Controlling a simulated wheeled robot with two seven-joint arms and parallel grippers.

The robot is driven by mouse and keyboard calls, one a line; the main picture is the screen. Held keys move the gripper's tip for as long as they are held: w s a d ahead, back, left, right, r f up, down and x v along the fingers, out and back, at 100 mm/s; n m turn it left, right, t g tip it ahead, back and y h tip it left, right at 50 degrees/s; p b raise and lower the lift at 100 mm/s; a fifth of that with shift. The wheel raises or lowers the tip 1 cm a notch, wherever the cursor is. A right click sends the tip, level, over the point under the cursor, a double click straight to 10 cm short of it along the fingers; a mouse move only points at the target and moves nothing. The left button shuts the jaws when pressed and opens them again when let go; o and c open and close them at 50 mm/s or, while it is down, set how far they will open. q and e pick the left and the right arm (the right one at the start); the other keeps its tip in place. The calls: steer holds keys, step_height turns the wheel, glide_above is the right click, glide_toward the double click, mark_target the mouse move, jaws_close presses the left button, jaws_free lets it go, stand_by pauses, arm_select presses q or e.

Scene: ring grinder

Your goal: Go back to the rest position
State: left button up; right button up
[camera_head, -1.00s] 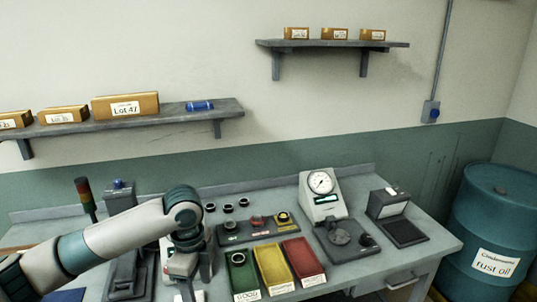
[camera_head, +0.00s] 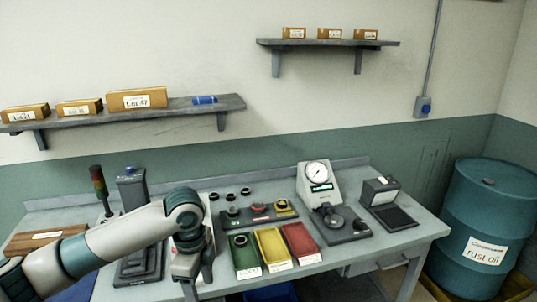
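My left arm comes in from the left and bends down at the wrist. Its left gripper (camera_head: 192,275) points downward over the front part of the grey workbench (camera_head: 385,262), left of the green bin (camera_head: 243,256). The fingers are partly seen from above, and whether they are open or shut is unclear. No held object shows. My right gripper is not in view.
A yellow bin (camera_head: 272,246) and a red bin (camera_head: 300,243) stand beside the green one. Behind them are a tray with rings (camera_head: 258,214) and a dial gauge (camera_head: 318,180). A stack light (camera_head: 99,183) stands at left. A blue barrel (camera_head: 485,215) is at right.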

arm_select(q)
steer(key=w+d+f+n+t+h+b, duration=0.1)
steer(key=w+d+f+n+h+b, duration=0.2)
steer(key=f, duration=0.8)
steer(key=w+d+f+n+t+b, duration=0.1)
steer(key=w+f+n+b, duration=0.3)
steer(key=f, duration=0.7)
steer(key=s+a+f+n+t+b, duration=0.1)
steer(key=s+a+f+n, duration=0.15)
steer(key=f, duration=1.05)
steer(key=s+a+f+n+t+b, duration=0.1)
steer(key=s+a+f+n, duration=0.15)
steer(key=f, duration=1.15)
steer(key=s+a+f+n+g+y+b, duration=0.15)
steer(key=s+a+f, duration=0.25)
steer(key=s+f, duration=0.7)
steer(key=s+a+f+n+y+b, duration=0.1)
steer(key=s+a+f+n+b, duration=0.15)
steer(key=s+f, duration=1.2)
steer(key=s, duration=0.7)
steer(key=s+a+f+g+b, duration=0.1)
steer(key=s+f, duration=0.3)
steer(key=s, duration=0.6)
steer(key=s+a+f+n+b, duration=0.1)
steer(key=s+f, duration=0.3)
steer(key=s, duration=0.6)
steer(key=shift+y, duration=0.35)
